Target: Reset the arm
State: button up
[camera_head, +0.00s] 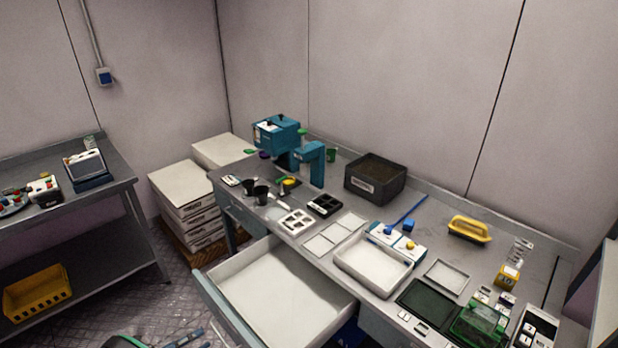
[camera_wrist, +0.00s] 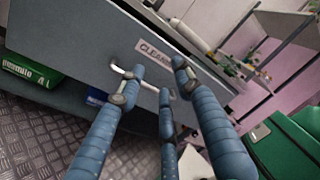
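My gripper (camera_wrist: 158,82) shows in the wrist view as several blue segmented fingers, spread apart and empty. Its fingertips are in front of a pale drawer handle (camera_wrist: 122,70), and one finger overlaps the handle in the picture. I cannot tell whether they touch. The grey drawer front (camera_wrist: 75,35) carries a label (camera_wrist: 155,55) starting "CLEAN". In the head view, a drawer (camera_head: 325,289) is pulled out from the bench, its pale inside looking empty. Blue finger-like parts show at the bottom edge, left of the drawer; most of my arm is out of view.
The bench holds a teal machine (camera_head: 277,130), a dark bin (camera_head: 375,180), a white tray (camera_head: 373,266) and a yellow-handled tool (camera_head: 469,229). Boxes (camera_head: 184,197) are stacked beyond the drawer. A side table (camera_head: 120,187) stands at left. Patterned floor lies between.

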jog(key=w+d+r+m+g+y, duration=0.1)
jog(key=w+d+r+m+g, duration=0.2)
jog(key=d+r+m, duration=0.35)
jog(key=w+d+r+m+g+y, duration=0.1)
jog(key=w+d+r+m+g, duration=0.2)
jog(key=d+r, duration=0.7)
jog(key=w+d+r+m+g+y, duration=0.1)
jog(key=w+d+r+m+g, duration=0.3)
jog(key=d+r, duration=0.4)
jog(key=s+d+r+m+g+y, duration=0.1)
jog(key=s+d+r+m+y, duration=0.2)
jog(key=d+r+m, duration=0.35)
jog(key=s+d+r+m+y, duration=0.2)
jog(key=s+d+r+m, duration=0.15)
jog(key=d, duration=0.65)
jog(key=s+d+r+m+t+y, duration=0.2)
jog(key=s+d+r+m+y, duration=0.1)
jog(key=s+d+m, duration=0.4)
jog(key=s+d+r+m+t+y, duration=0.3)
jog(key=s+d+m, duration=0.4)
jog(key=s+m, duration=0.3)
jog(key=s+r+y, duration=0.1)
jog(key=s, duration=0.3)
jog(key=shift+d+r+m, duration=0.2)
jog(key=shift+d+m, duration=0.15)
